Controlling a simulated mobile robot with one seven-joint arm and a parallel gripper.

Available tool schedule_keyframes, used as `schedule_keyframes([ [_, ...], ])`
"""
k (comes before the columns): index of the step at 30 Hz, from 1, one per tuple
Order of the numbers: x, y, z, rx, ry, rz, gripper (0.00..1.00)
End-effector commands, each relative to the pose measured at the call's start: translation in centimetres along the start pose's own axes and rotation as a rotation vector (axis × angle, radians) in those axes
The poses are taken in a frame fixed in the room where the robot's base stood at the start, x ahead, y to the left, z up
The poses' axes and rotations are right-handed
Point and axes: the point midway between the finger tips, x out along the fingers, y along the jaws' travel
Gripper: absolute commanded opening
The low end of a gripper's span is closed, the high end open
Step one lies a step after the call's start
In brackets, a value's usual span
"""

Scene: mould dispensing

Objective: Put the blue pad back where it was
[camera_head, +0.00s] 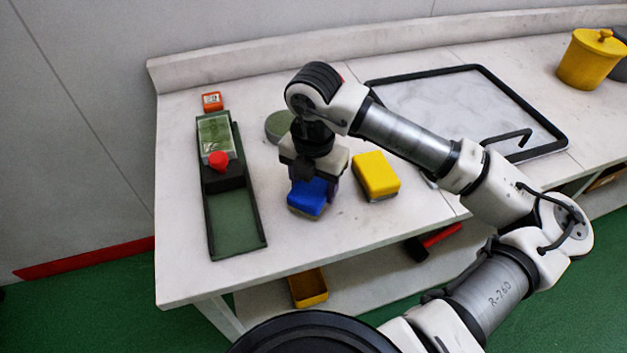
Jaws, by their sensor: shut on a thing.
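The blue pad (306,203) is a small blue block at the middle of the white table. My gripper (311,180) points down from above and is shut on the blue pad. The jaws hide the pad's upper part. I cannot tell whether the pad touches the table or hangs just above it. A yellow pad (376,176) lies on the table just to the right of the blue one, apart from it.
A long green tray (236,222) with a red-knobbed dispenser (218,160) lies at left. A small orange box (212,102) and a round green item (279,126) are behind. A black-rimmed board (470,100) and yellow pot (590,60) stand right. The table's front is clear.

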Motion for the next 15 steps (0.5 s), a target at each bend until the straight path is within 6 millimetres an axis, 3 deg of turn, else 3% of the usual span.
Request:
schedule_keyframes([
  [10,0.4,-0.01,0.04,0.0,-0.001,-0.001,0.38],
  [11,0.35,-0.01,0.04,0.0,-0.001,-0.001,0.6],
  [15,0.23,-0.01,0.03,0.0,-0.001,-0.001,0.78],
])
